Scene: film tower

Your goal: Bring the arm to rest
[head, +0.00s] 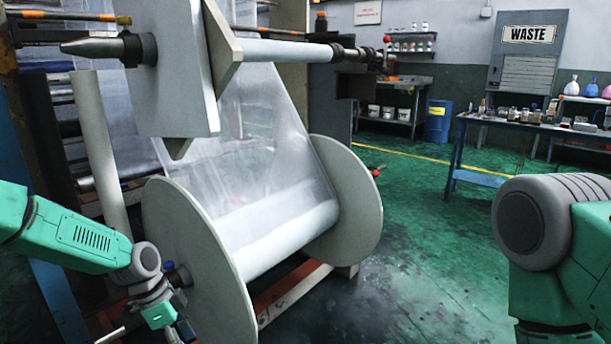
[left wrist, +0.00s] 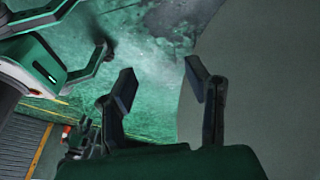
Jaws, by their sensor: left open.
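My left arm comes in from the left in the head view, bent at the wrist. My left gripper (head: 148,335) hangs low at the bottom edge, in front of the near disc of the film roll (head: 275,225), and is partly cut off. In the left wrist view the left gripper (left wrist: 160,85) has its two dark fingers wide apart with nothing between them. A plain grey surface, probably the roll's disc (left wrist: 265,80), fills the right of that view. My right arm is at the right of the head view, its gripper out of frame. A green part with dark fingers, probably my right gripper (left wrist: 75,60), shows in the left wrist view.
An upper shaft with a pale plate (head: 175,75) stands above the film roll. A blue worktable (head: 458,150) with small bottles and a blue drum (head: 437,122) stand at the back right. The green floor (head: 430,240) between the roll and my right arm is clear.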

